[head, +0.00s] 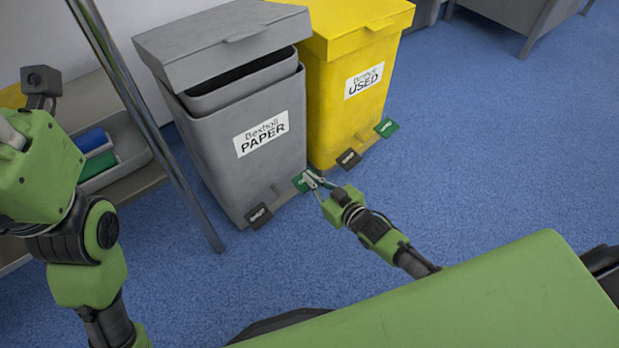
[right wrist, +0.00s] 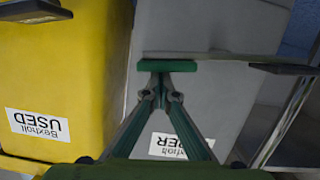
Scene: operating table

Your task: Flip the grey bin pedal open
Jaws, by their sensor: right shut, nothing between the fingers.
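The grey bin (head: 215,150), labelled PAPER, stands on the blue floor beside a yellow bin. Its lid (head: 220,42) is raised at the front, with a dark gap above the inner bucket (head: 245,85). At its base are a black pedal (head: 259,217) and a green pedal (head: 301,182). My right gripper (head: 313,181) is shut and empty, its tips at the green pedal. In the right wrist view the fingertips (right wrist: 160,92) overlap the green pedal (right wrist: 170,65); exact contact is hard to tell.
The yellow bin (head: 335,110), labelled USED, stands close on the right with its own black pedal (head: 348,158) and green pedal (head: 386,128). A metal post (head: 150,125) and a shelf with trays (head: 120,150) are at the left.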

